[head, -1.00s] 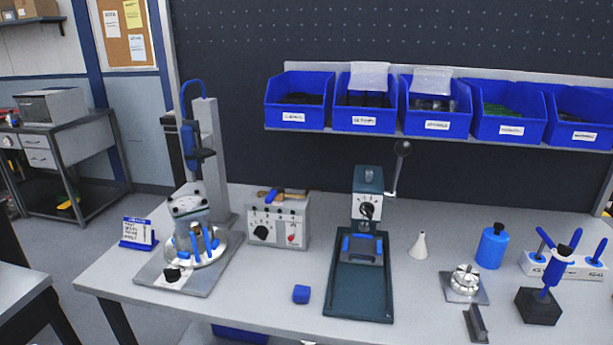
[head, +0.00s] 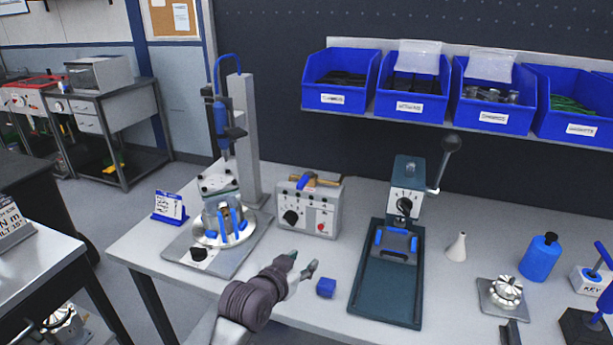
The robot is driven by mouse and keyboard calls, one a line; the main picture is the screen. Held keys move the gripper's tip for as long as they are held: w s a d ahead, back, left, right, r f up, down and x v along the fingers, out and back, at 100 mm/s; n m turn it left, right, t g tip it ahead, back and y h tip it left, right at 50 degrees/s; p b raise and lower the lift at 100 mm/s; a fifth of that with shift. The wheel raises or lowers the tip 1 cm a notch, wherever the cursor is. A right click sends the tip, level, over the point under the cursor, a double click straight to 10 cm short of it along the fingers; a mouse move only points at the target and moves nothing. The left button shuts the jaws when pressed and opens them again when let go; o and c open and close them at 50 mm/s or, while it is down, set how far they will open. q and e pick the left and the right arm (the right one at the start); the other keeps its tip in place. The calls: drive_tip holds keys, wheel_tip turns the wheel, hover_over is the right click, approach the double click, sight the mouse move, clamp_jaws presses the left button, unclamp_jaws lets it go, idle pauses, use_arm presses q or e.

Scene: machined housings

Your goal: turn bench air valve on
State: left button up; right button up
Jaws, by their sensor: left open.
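A grey control box (head: 309,217) stands on the bench, with a black knob and a red button on its front. On its top lies a brass-coloured valve body (head: 325,181) with a blue lever (head: 303,182) at its left part. The lever's exact angle is too small to tell. My left gripper (head: 303,263) is open and empty over the front part of the bench. It is in front of the box and apart from it, fingers pointing toward the back right. My right gripper is out of view.
A press fixture (head: 220,230) stands left of the box, and a dark green lever press (head: 390,270) right of it. A small blue block (head: 326,287) lies just right of my left gripper. Blue bins (head: 410,90) hang above the bench. A white cone (head: 457,247) stands farther right.

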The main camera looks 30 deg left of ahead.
sight(306, 175)
use_arm(q)
drive_tip(key=w+a+r+n+t+y, duration=0.35)
drive_tip(key=w+a+r, duration=0.25)
drive_tip(key=a+r, duration=0.3)
drive_tip(key=shift+m+h, duration=0.25)
drive_tip(key=shift+m, duration=0.2)
drive_tip(key=x, duration=0.4)
drive_tip(key=d+p+x, duration=0.1)
drive_tip(key=x, duration=0.3)
drive_tip(key=r+x, duration=0.1)
drive_tip(key=x, duration=0.3)
drive_tip(key=shift+w+d+r+p, duration=0.1)
drive_tip(key=shift+w+d+p, duration=0.1)
drive_tip(key=shift+p, duration=0.15)
drive_tip(key=shift+w+a, duration=0.25)
drive_tip(key=shift+w, duration=0.45)
drive_tip(key=shift+c, duration=0.2)
clamp_jaws()
